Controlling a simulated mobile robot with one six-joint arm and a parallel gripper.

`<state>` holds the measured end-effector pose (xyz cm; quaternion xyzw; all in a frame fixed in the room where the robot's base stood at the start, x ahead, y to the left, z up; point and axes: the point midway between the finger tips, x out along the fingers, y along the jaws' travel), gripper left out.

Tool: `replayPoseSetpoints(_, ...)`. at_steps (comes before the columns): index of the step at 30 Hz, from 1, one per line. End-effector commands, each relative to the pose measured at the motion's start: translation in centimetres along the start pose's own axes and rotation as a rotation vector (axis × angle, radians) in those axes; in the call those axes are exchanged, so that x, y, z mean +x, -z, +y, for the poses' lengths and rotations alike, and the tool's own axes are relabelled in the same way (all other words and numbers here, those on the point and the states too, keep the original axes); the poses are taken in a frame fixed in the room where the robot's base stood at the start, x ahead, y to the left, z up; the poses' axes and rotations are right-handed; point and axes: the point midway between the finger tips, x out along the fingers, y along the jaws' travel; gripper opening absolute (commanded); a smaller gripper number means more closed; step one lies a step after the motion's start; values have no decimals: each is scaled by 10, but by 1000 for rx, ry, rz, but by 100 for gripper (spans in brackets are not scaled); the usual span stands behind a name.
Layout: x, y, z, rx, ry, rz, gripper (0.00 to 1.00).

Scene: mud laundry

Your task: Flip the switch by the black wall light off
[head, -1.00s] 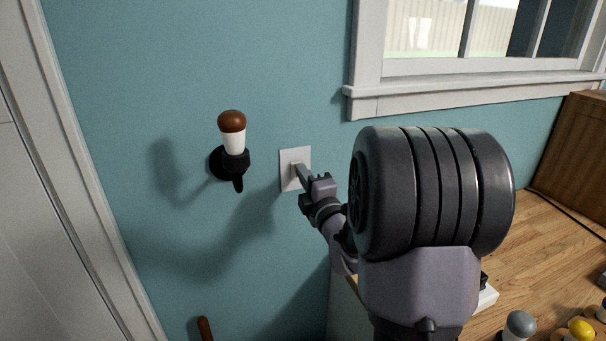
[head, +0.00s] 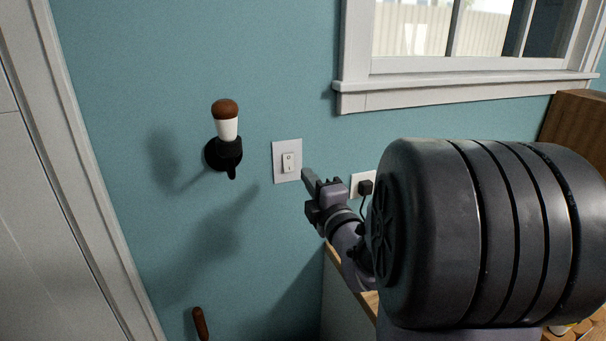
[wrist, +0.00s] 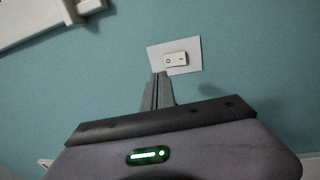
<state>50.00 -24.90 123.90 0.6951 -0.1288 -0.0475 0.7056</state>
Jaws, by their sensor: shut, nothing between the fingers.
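The switch (head: 288,162) is a white rocker on a pale wall plate (head: 278,148), right of the black wall light (head: 226,154) on the teal wall. The light has a white and brown bulb-shaped top and looks unlit. My gripper (head: 306,174) is shut and empty, just right of and below the plate, apparently clear of the rocker. In the wrist view the switch (wrist: 175,60) shows just beyond my shut fingertips (wrist: 159,76). The rocker carries O and I marks; which side is pressed in I cannot tell.
A white outlet (head: 356,180) with a black plug (head: 365,187) is on the wall right of my gripper. A window sill (head: 460,93) runs above. A white door frame (head: 85,170) stands at left. A wooden-topped cabinet edge (head: 345,272) is below my arm.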

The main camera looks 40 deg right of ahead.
Motion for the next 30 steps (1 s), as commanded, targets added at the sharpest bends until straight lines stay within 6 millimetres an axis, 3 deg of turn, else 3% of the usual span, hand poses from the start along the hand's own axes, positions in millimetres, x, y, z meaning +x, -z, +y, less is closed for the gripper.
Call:
replayPoseSetpoints(3, -21, -1, 7, 0, -2, -3, 0)
replayPoseSetpoints(7, -35, 0, 10, -1, -2, -1, 0)
replayPoseSetpoints(24, -38, 1, 10, 21, 8, -6, 0)
replayPoseSetpoints(26, -38, 6, 11, 97, 42, -29, 0)
replayPoseSetpoints(30, -56, 41, 2, 546, 245, -175, 0)
